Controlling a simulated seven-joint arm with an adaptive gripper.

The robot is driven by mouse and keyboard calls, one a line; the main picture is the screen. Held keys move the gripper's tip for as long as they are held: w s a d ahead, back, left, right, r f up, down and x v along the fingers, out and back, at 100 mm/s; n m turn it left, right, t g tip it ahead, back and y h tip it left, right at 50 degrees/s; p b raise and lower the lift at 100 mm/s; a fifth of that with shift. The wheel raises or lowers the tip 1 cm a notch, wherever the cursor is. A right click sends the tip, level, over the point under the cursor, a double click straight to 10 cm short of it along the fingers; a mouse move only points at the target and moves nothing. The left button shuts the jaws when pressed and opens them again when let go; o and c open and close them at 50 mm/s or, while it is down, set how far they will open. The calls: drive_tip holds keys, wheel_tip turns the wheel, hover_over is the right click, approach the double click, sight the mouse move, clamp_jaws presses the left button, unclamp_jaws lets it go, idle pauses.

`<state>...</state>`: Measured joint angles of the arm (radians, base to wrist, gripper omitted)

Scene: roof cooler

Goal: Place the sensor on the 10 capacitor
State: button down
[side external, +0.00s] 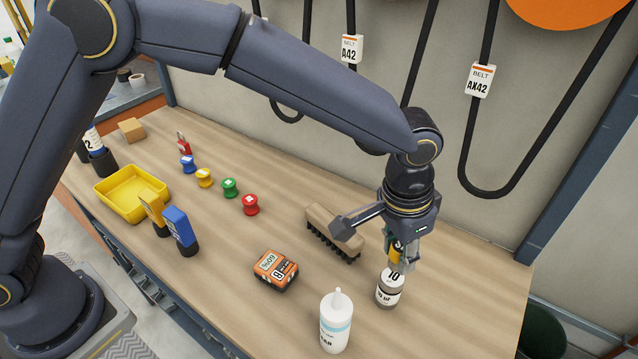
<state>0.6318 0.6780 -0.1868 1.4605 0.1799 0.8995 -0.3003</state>
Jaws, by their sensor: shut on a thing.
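The capacitor (389,291) is a grey-brown can with a white label reading 10, standing upright near the front right of the bench. My gripper (402,262) points down right above it. It is shut on a small yellow thing (396,249), which looks like the sensor; the fingers partly hide it. The yellow thing is at or just over the capacitor's top. I cannot tell whether they touch.
A white bottle (336,322) stands left of the capacitor, close by. A brush (334,232) lies behind it. An orange box (275,271), coloured spools (229,187), a blue-topped item (180,230) and a yellow tray (131,192) lie farther left. Bench (478,290) right of the capacitor is clear.

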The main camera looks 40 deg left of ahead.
sight(397, 263)
drive_tip(key=shift+f, duration=1.65)
drive_tip(key=shift+f, duration=0.15)
drive_tip(key=c, duration=0.8)
unclamp_jaws()
